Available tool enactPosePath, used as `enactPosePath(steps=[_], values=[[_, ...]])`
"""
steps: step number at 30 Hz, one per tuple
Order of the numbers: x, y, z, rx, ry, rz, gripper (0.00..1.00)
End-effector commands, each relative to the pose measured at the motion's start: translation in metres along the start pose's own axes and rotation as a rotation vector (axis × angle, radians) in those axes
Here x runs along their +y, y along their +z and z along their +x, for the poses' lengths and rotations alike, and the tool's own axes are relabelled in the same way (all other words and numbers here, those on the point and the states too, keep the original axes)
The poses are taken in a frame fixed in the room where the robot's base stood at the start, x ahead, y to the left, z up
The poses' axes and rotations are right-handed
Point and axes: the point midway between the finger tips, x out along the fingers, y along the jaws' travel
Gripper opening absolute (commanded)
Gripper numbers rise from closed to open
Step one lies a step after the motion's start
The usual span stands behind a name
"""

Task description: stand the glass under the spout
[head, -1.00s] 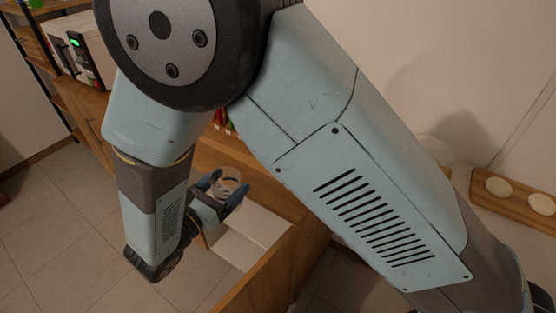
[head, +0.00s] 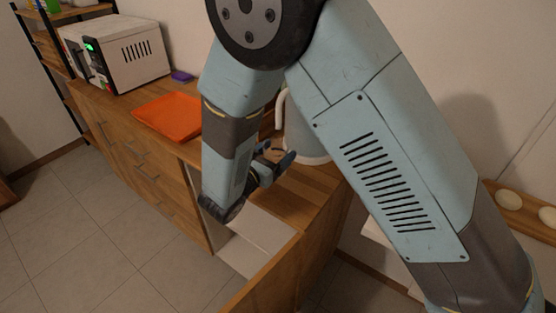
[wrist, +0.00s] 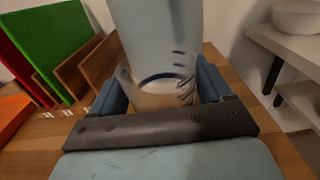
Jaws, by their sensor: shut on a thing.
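The glass (wrist: 160,97) is clear and sits between the two fingers of my gripper (wrist: 161,84) in the wrist view. My gripper is shut on it. In the head view my gripper (head: 272,160) is over the wooden counter, and the glass is hard to make out there. A pale, tall vessel (wrist: 155,35) rises just beyond the glass in the wrist view. In the head view this vessel (head: 305,138) stands on the counter with a handle at its left, partly hidden by my arm. I cannot make out a spout, or whether the glass touches the vessel.
An orange tray (head: 165,115) lies on the counter to the left, near a white appliance (head: 125,52) and a purple block (head: 181,76). Green (wrist: 55,48) and red boards stand at the left in the wrist view. A white shelf (wrist: 285,45) with a bowl is at right.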

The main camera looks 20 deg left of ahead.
Motion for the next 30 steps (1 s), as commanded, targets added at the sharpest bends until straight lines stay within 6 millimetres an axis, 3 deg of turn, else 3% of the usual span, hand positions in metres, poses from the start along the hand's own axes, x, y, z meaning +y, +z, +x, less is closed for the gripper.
enactPosePath(steps=[5, 12, 23, 24, 30], values=[[-0.001, -0.001, 0.016, -0.001, -0.002, -0.001, 0.42], [0.0, -0.033, 0.014, 0.0, 0.0, -0.002, 0.42], [0.0, -0.036, 0.013, -0.001, 0.0, 0.0, 0.42], [0.0, -0.036, 0.013, 0.0, 0.0, 0.001, 0.81], [0.0, -0.036, 0.013, 0.0, 0.0, 0.0, 1.0]])
